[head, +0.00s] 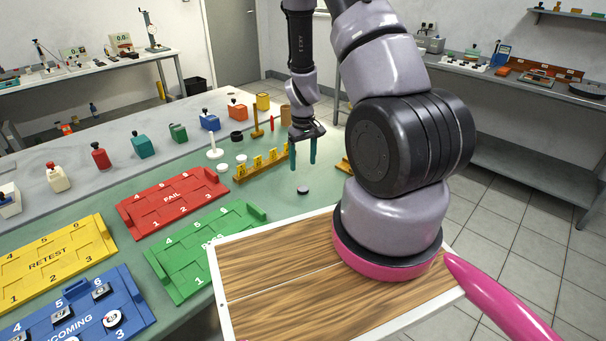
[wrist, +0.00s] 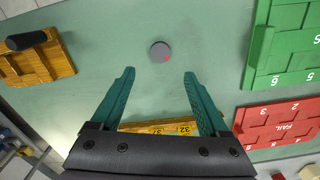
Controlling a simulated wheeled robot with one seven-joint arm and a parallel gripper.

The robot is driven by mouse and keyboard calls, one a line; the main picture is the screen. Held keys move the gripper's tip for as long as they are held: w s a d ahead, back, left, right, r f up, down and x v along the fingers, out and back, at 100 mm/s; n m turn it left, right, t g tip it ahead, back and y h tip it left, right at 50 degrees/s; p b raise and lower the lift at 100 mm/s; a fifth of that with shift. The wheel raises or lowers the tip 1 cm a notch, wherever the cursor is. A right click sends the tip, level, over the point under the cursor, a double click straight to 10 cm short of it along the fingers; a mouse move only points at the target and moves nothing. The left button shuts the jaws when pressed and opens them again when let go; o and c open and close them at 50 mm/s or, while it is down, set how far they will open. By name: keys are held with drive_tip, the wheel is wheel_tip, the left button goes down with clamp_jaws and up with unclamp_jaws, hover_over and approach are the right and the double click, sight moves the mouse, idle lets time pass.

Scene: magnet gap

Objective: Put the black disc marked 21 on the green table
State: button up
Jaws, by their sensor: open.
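A small dark disc (head: 302,190) lies flat on the green table (head: 330,188), apart from everything else. It also shows in the wrist view (wrist: 160,52), dark grey with a small red mark. I cannot read any number on it. My gripper (head: 303,164) is open and empty, above the green table and a little behind the disc. In the wrist view my gripper (wrist: 160,74) has its two teal fingers spread, with the disc just beyond the fingertips and nothing between them.
Green PASS (head: 205,240), red FAIL (head: 172,203), yellow RETEST (head: 50,262) and blue INCOMING (head: 75,318) trays lie to the left. A wooden block with a black handle (wrist: 35,62) is near the table edge. Green surface around the disc is clear.

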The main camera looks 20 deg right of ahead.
drive_tip(key=s+a+r+m+t+y, duration=0.1)
drive_tip(key=a+r+t, duration=0.1)
drive_tip(key=r, duration=1.2)
drive_tip(key=s+a+r+m+t+y, duration=0.1)
drive_tip(key=s+a+r+m, duration=0.15)
drive_tip(key=r, duration=1.15)
drive_tip(key=s+a+r+m+t, duration=0.2)
drive_tip(key=s+a+r+t, duration=0.1)
drive_tip(key=s+r, duration=1.3)
drive_tip(key=shift+s+r+t, duration=0.2)
drive_tip(key=shift+t, duration=0.4)
